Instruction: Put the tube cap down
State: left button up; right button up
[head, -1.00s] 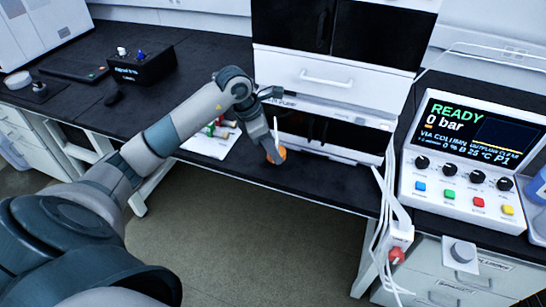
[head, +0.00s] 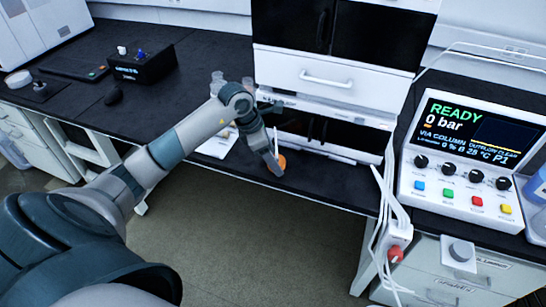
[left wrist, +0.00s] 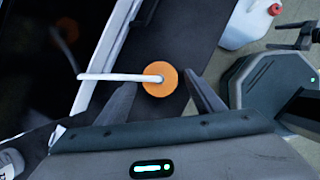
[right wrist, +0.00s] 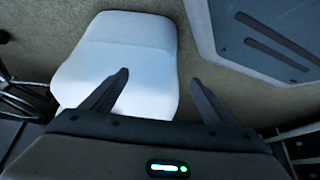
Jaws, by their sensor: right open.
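The tube cap (left wrist: 160,78) is an orange disc with a white tube (left wrist: 110,77) coming out of its middle. In the left wrist view it lies between the two fingers of my left gripper (left wrist: 160,80), with dark gaps showing on both sides. In the head view the cap (head: 282,161) shows just right of my left gripper (head: 276,170), low over the black bench (head: 330,184); whether it rests on the bench is hard to tell. My right gripper (right wrist: 160,76) is open and empty, over the floor, away from the bench.
The white instrument stack (head: 320,75) stands right behind the left gripper. A white sheet (head: 217,144) lies left of it, partly behind my arm. The control panel (head: 465,165) is at the right. A white chair (right wrist: 125,60) is below my right gripper. The bench's front edge is close.

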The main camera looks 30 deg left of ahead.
pick_arm(q)
jog(key=shift+r, duration=0.15)
pick_arm(e)
jog(key=shift+r, duration=0.15)
pick_arm(q)
jog(key=shift+a+r, duration=0.15)
jog(key=shift+r, duration=0.15)
jog(key=b+v, duration=0.1)
jog(key=v, duration=1)
jog(key=shift+s, duration=0.15)
pick_arm(e)
jog(key=shift+s+d+f+g, duration=0.75)
jog(key=shift+s+d, duration=0.15)
jog(key=shift+s, duration=0.1)
pick_arm(q)
jog(key=shift+r, duration=0.15)
pick_arm(e)
jog(key=shift+w, duration=0.2)
